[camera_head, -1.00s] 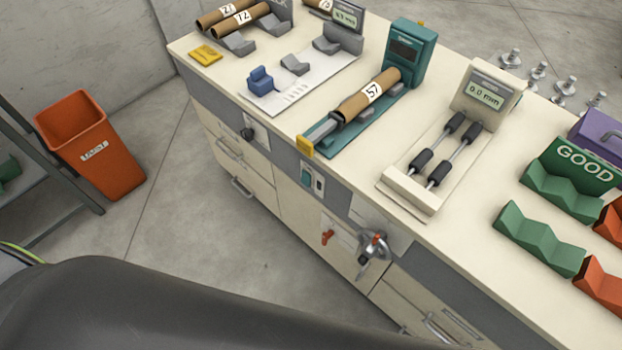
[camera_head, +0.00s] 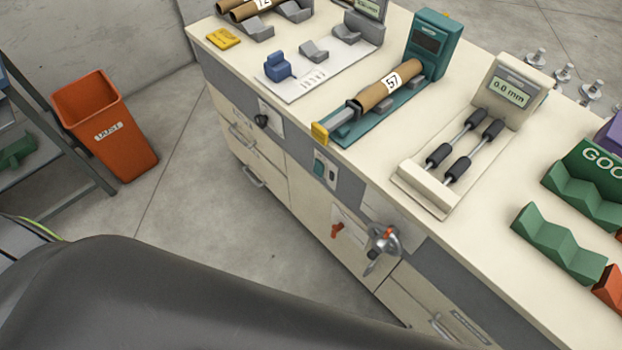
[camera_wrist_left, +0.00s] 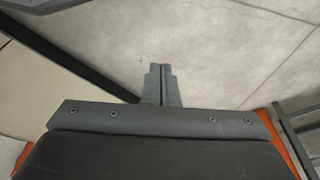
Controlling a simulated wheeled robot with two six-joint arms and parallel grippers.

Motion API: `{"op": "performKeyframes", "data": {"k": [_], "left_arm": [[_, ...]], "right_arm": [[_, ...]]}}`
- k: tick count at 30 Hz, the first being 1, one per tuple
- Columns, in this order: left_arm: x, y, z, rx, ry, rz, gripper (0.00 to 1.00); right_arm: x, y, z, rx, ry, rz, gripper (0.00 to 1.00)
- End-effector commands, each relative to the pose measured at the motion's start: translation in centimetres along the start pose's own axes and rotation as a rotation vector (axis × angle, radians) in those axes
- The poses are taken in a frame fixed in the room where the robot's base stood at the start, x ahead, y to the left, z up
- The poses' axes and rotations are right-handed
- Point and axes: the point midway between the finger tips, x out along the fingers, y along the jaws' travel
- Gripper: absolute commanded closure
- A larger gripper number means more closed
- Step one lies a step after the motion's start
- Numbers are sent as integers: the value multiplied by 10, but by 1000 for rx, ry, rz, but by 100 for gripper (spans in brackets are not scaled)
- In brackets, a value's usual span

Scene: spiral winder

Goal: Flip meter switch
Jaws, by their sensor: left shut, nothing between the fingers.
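A switch plate (camera_head: 325,169) with a teal rocker sits on the cabinet's front, below the teal gauge (camera_head: 425,48) that has a brown tube labelled 57 (camera_head: 388,85) in its cradle. Lower on the front are a red lever (camera_head: 338,230) and a metal crank-like handle with a red mark (camera_head: 383,245). A black knob (camera_head: 261,121) is further left. A cream meter (camera_head: 505,92) reads 0.0 mm. Which control is the meter switch, I cannot tell. My left gripper (camera_wrist_left: 161,67) is shut and empty, over grey floor in the left wrist view. My right gripper is not in view.
An orange bin (camera_head: 107,125) stands on the floor at left, beside a grey shelf (camera_head: 62,148). Green V-blocks (camera_head: 558,245) lie on the bench at right. A dark part of my own body fills the lower left. Floor before the cabinet is clear.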

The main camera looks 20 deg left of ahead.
Motion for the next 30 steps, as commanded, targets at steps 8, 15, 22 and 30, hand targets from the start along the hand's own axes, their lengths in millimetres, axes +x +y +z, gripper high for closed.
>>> {"op": "performKeyframes", "data": {"k": [8,15,22,30], "left_arm": [[21,25,-129,-364,232,200,100],[-10,61,-225,-610,371,493,100],[-73,102,-291,-759,432,849,100],[-149,137,-320,-812,411,1188,100]], "right_arm": [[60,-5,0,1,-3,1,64],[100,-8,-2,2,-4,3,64],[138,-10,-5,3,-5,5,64],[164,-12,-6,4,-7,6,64]]}}
